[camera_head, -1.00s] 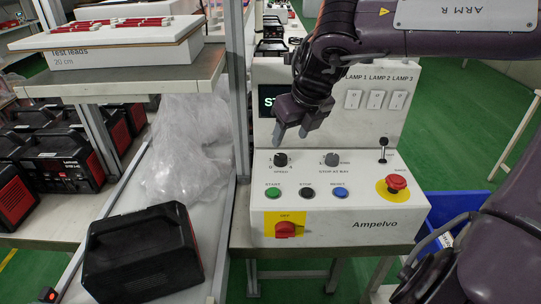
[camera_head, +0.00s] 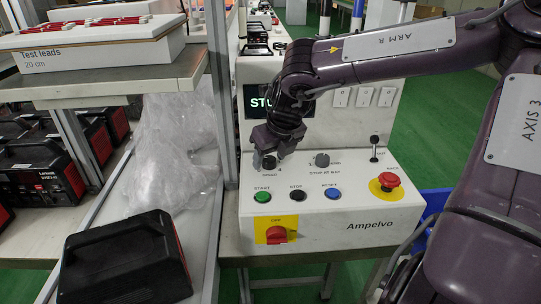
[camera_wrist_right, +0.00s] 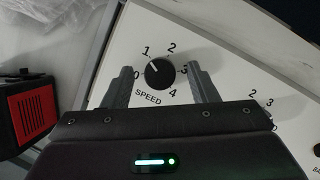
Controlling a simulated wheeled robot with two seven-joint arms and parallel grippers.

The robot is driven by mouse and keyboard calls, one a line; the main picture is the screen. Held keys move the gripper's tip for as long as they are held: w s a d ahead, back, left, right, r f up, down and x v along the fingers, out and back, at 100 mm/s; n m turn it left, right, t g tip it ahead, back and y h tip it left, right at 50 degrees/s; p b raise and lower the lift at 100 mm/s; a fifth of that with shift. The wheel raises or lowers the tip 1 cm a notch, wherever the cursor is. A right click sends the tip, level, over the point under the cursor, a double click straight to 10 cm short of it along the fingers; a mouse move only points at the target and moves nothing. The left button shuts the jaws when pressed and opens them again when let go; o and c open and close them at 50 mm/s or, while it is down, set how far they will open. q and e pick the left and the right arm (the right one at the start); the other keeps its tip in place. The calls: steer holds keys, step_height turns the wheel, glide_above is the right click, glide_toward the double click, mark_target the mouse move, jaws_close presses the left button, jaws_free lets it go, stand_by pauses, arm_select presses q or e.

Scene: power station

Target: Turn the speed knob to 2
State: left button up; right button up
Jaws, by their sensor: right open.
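The speed knob (camera_head: 269,163) is a small black dial on the white sloped panel of the control box (camera_head: 375,210). It also shows in the right wrist view (camera_wrist_right: 160,73), ringed by the numbers 0 to 4, with SPEED printed below. Its white mark points to the upper left, near 1. My right gripper (camera_head: 271,148) is over the knob. In the right wrist view the right gripper (camera_wrist_right: 160,70) is open, one finger on each side of the knob, with gaps between. My left gripper is not in view.
A second dial (camera_head: 321,159), a row of START, STOP and RESET buttons (camera_head: 297,195), a red switch (camera_head: 277,234), a red mushroom button (camera_head: 389,180) and a small lever (camera_head: 374,147) share the box. A rack post (camera_head: 218,90) stands close left.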

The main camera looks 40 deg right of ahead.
steer(key=c, duration=1)
steer(key=shift+o, duration=0.2)
